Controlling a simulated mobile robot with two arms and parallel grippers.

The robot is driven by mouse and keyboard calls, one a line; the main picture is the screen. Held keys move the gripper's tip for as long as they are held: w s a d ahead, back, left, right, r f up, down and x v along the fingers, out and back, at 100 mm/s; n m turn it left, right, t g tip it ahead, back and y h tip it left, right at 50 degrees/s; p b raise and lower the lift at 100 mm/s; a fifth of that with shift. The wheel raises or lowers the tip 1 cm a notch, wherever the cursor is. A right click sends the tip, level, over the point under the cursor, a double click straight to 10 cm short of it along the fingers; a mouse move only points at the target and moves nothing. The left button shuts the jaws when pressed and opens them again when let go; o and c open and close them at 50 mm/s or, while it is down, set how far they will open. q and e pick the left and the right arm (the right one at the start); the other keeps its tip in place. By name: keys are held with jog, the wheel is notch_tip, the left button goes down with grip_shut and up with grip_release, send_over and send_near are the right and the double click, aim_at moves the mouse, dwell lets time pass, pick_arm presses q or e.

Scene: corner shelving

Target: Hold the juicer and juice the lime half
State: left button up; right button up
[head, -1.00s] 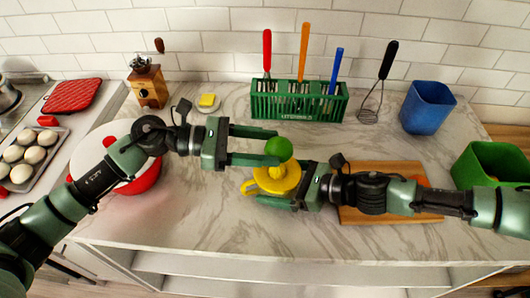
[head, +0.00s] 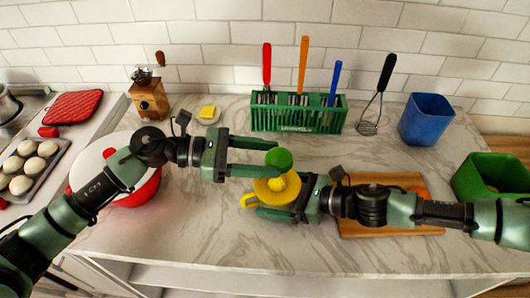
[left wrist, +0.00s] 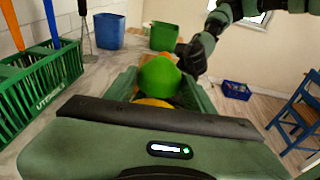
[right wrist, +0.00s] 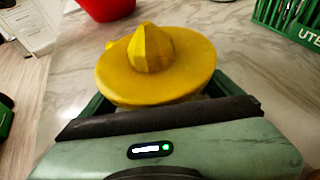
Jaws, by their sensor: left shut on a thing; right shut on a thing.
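The yellow juicer (head: 272,190) stands on the marble counter, its ribbed cone (right wrist: 151,48) bare in the right wrist view. My right gripper (head: 285,205) is shut on the juicer from the right. The green lime half (head: 279,158) is in my left gripper (head: 262,160), which is shut on it. In the head view the lime is at the top of the cone; the exact gap or contact there is hard to tell. The left wrist view also shows the lime (left wrist: 160,77) between the fingers, with yellow of the juicer below it.
A cutting board (head: 385,229) lies under my right arm. A red-and-white pot (head: 146,188) is at left. The front counter is clear.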

aim_at(265, 184)
pick_arm(q)
jog(key=shift+f, duration=2.55)
jog(key=o, duration=0.4)
jog(key=c, duration=0.4)
